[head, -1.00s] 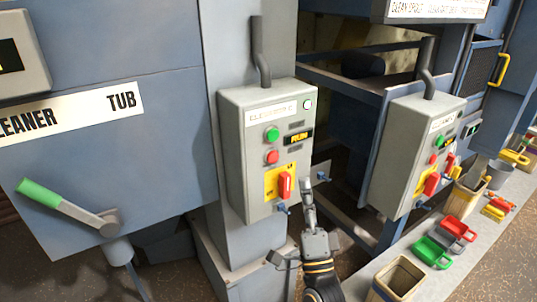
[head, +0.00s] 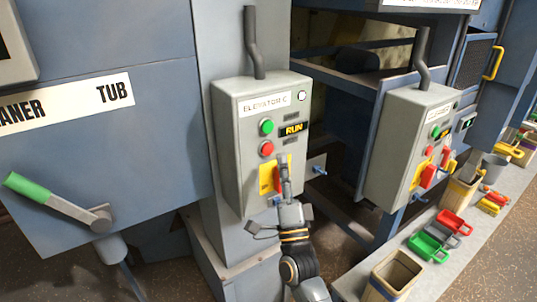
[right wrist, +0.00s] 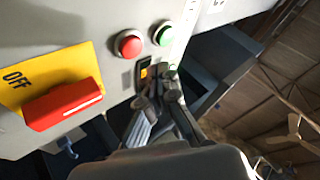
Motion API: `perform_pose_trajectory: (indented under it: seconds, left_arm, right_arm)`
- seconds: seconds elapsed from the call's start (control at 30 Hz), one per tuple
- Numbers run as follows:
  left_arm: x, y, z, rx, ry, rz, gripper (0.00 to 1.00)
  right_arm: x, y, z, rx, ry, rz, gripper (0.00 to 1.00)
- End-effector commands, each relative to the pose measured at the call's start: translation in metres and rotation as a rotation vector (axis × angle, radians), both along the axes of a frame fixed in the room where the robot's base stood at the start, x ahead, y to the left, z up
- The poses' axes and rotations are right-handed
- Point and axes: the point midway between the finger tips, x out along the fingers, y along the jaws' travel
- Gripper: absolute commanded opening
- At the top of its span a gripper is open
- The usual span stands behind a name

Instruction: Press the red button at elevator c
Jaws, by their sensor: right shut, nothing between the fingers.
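The elevator C control box (head: 232,125) is grey, labelled "ELEVATOR C", and fixed to the column in the head view. Its red button (head: 266,148) sits below a green button (head: 266,127), beside a small display (head: 293,130) reading "RUN". My right gripper (head: 285,162) is shut and empty, in front of the box's lower part, just below and right of the red button. It partly hides the yellow plate (head: 264,179) and its red switch. In the right wrist view the red button (right wrist: 129,44) is beyond the fingertips (right wrist: 158,75), apart from them. My left gripper is out of view.
A second control box (head: 400,150) stands to the right. A grey ledge (head: 478,243) holds a beige bin (head: 396,272) and several coloured scoops. A green-handled lever (head: 35,190) sticks out at the left. A blue-tipped knob (head: 319,170) juts out beside the box.

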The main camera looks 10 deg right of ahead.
Motion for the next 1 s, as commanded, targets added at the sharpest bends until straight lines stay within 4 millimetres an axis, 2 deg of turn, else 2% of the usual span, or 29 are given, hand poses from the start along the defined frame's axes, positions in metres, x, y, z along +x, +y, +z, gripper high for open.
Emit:
perform_pose_trajectory:
  seconds: [0.1, 0.3, 1.0]
  left_arm:
    - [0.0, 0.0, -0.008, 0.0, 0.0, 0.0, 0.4]
    - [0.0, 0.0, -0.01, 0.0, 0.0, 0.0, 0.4]
    - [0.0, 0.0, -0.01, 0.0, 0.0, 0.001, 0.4]
  right_arm:
    - [0.011, 0.004, -0.002, 0.0, 0.0, 0.0, 0.0]
    - [0.02, 0.007, -0.001, 0.0, 0.001, 0.001, 0.0]
    - [0.02, 0.007, 0.0, 0.0, 0.001, 0.001, 0.0]
